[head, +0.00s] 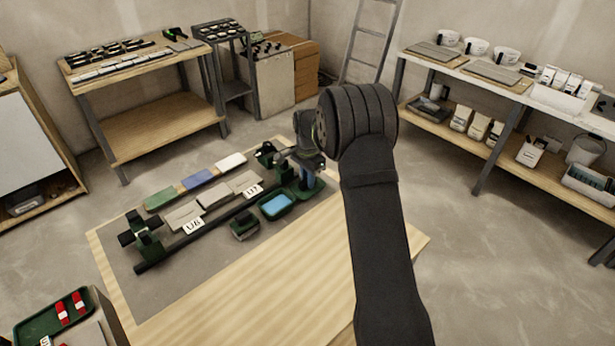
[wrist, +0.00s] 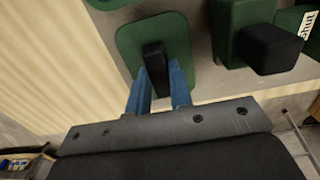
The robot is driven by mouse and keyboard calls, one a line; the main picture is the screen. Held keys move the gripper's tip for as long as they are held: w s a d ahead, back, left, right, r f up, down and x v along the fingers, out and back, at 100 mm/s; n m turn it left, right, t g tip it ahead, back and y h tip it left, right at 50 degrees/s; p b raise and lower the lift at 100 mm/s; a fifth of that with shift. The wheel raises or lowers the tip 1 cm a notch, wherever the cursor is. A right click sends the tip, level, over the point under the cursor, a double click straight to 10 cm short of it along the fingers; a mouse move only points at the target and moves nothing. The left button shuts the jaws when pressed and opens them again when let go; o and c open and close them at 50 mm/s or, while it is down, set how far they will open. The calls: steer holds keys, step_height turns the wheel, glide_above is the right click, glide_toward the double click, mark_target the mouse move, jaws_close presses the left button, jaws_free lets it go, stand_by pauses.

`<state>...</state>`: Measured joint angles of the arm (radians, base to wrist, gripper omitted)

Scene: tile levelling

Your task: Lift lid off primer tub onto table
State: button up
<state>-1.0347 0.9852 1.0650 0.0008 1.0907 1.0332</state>
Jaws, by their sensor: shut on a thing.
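My gripper (wrist: 155,90) has its blue fingers closed on the black upright handle of a green lid (wrist: 180,48) in the wrist view. The lid is square with rounded corners. In the head view my gripper (head: 304,178) is low over the right end of the grey mat, partly hidden by my own arm. An open green tub (head: 277,205) with light blue contents stands just left of and in front of it. What lies under the lid is hidden, and I cannot tell whether it touches anything below.
A green block with a black top (wrist: 270,45) is right of the lid. The grey mat (head: 190,262) holds a dark rail, grey tiles (head: 215,194) and coloured strips. The wooden table (head: 270,290) is bare in front. A green tray (head: 55,325) stands at lower left.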

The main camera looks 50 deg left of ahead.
steer(key=shift+f, duration=0.75)
steer(key=o, duration=0.9)
steer(key=shift+o, duration=0.3)
steer(key=shift+o, duration=1.1)
steer(key=shift+r, duration=4.05)
steer(key=shift+f, duration=0.1)
